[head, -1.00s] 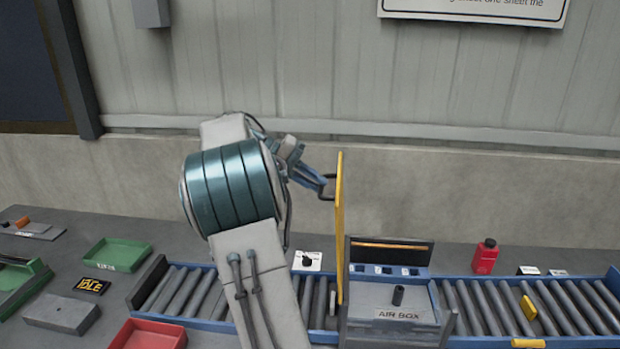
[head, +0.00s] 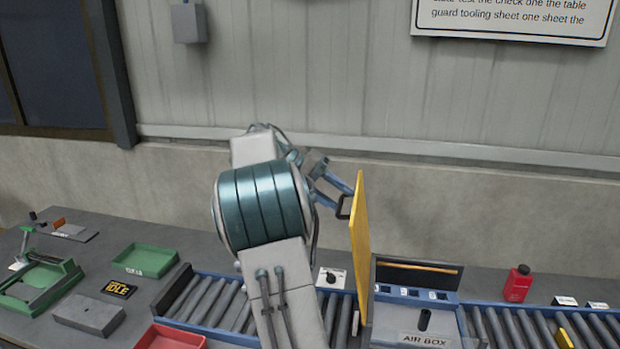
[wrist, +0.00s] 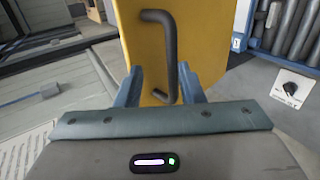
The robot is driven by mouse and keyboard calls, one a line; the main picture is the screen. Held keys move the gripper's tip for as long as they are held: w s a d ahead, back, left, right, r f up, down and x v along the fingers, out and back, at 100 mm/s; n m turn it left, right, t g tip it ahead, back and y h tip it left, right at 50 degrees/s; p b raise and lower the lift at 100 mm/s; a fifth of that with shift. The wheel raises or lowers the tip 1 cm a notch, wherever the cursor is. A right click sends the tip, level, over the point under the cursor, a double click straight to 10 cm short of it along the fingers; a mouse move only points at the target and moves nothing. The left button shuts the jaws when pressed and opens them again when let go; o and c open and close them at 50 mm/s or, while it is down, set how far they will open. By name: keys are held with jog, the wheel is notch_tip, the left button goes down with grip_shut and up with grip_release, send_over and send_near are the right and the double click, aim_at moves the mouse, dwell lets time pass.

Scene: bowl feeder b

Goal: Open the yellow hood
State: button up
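The yellow hood (head: 361,240) stands upright along the left side of the air box (head: 420,318), whose top shows uncovered. Its dark bar handle (head: 343,208) is on the left face, towards my gripper (head: 345,187). In the wrist view the yellow panel (wrist: 208,35) fills the top middle and the handle (wrist: 168,50) runs down between the two blue fingertips of my gripper (wrist: 160,82). The fingers are apart, with visible space on both sides of the handle's lower end. I see no grip on it.
A roller conveyor (head: 510,325) runs both ways from the box. A red bottle (head: 517,284) stands behind it at right. A knob panel (head: 330,278) is left of the hood. Green (head: 145,260) and red (head: 170,338) trays lie at left. A wall is behind.

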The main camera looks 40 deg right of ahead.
jog(key=p+v, duration=0.1)
jog(key=v, duration=1.1)
jog(key=shift+a+p, duration=0.15)
jog(key=shift+p, duration=0.25)
